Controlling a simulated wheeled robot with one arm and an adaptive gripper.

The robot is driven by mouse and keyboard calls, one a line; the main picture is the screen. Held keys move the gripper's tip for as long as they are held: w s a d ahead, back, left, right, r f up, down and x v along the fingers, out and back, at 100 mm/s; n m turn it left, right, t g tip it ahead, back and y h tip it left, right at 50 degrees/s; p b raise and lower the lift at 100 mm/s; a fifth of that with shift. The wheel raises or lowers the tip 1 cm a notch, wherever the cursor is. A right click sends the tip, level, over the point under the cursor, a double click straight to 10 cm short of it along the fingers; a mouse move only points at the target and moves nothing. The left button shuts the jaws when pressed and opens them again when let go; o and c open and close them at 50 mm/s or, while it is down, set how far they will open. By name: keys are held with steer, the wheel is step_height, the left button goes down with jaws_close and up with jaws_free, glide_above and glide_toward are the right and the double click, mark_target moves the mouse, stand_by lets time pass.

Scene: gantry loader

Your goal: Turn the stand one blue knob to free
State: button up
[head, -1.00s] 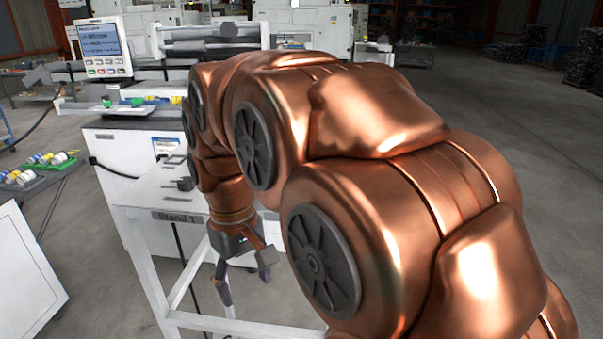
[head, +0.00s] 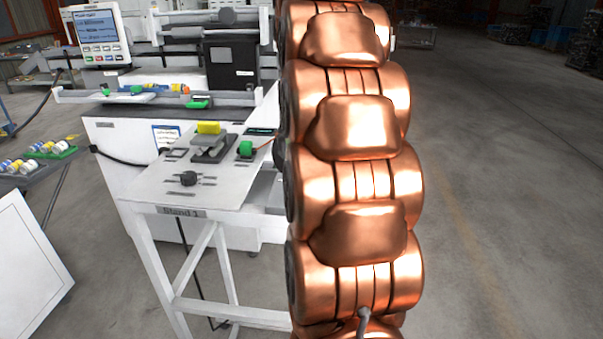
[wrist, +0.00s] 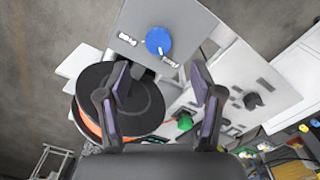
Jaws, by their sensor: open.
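The blue knob (wrist: 158,41) is on a grey plate (wrist: 190,18) at the top of the wrist view. Small white lettering sits on either side of it, too small to read surely.
A large dark disc (wrist: 140,95) lies behind the left finger in the wrist view. On the stand top are a black knob (head: 188,178), a yellow block (head: 208,127) and a green part (head: 245,148). A screen (head: 97,35) stands behind.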

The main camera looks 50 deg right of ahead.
steer(key=shift+f+b, duration=1.05)
steer(key=shift+f, duration=0.15)
steer(key=shift+d+f+p, duration=0.1)
steer(key=shift+f+p, duration=0.95)
steer(key=shift+f, duration=1.55)
steer(key=c, duration=1.1)
steer(key=shift+c, duration=0.2)
